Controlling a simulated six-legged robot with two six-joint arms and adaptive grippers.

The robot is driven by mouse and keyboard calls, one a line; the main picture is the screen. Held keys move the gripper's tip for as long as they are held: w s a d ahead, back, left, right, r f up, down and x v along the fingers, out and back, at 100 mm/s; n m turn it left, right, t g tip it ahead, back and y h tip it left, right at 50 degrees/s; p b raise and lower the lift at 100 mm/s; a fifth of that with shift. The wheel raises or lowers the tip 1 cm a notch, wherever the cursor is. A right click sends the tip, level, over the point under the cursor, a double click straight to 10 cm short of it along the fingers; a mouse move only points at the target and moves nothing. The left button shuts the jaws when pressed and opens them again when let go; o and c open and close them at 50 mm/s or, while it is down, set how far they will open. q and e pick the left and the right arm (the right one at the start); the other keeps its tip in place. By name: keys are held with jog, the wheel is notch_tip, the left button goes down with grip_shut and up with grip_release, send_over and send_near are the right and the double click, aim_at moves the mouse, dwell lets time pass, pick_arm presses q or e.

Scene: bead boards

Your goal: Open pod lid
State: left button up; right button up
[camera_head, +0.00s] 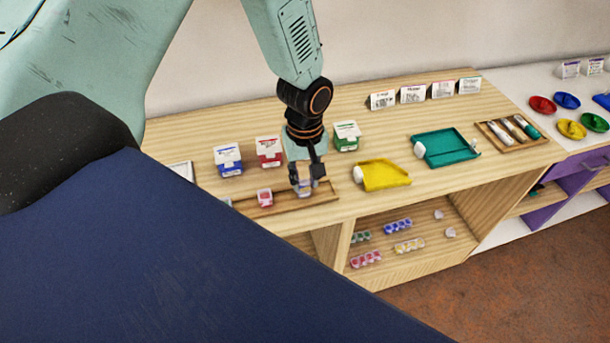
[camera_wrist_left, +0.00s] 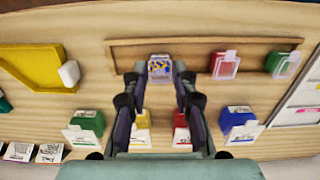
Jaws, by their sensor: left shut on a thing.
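My left gripper (camera_head: 306,184) reaches down to the wooden tray at the table's front edge and is shut on a small pod (camera_head: 304,189). In the left wrist view the pod (camera_wrist_left: 160,68) shows a blue and yellow pattern between the fingertips (camera_wrist_left: 159,80). I cannot tell whether its lid is open. A red pod (camera_head: 265,198) with a pale flap stands beside it in the tray (camera_head: 290,203). In the left wrist view the red pod (camera_wrist_left: 224,66) and a green pod (camera_wrist_left: 282,66) stand apart from the held one. My right gripper is not in view.
Blue (camera_head: 228,161), red (camera_head: 268,153) and green (camera_head: 346,137) boxes stand behind the tray; a yellow box (camera_wrist_left: 141,118) stands between red and green. A yellow scoop tray (camera_head: 385,175) and a teal tray (camera_head: 447,147) lie to the right. Shelves below hold bead strips (camera_head: 398,227).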

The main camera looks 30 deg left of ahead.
aim_at(303, 182)
pick_arm(q)
jog(key=shift+s+a, duration=0.1)
grip_shut()
jog(key=shift+r, duration=0.1)
jog(key=shift+w+p, duration=0.2)
jog(key=shift+p, duration=0.15)
jog(key=shift+a+r+g+h, duration=0.1)
jog(key=shift+a+g+h, duration=0.05)
jog(key=shift+g+h, duration=0.2)
jog(key=o, duration=0.6)
grip_release()
jog(key=r, duration=1.2)
jog(key=shift+w+a, duration=0.35)
jog(key=shift+w, duration=0.05)
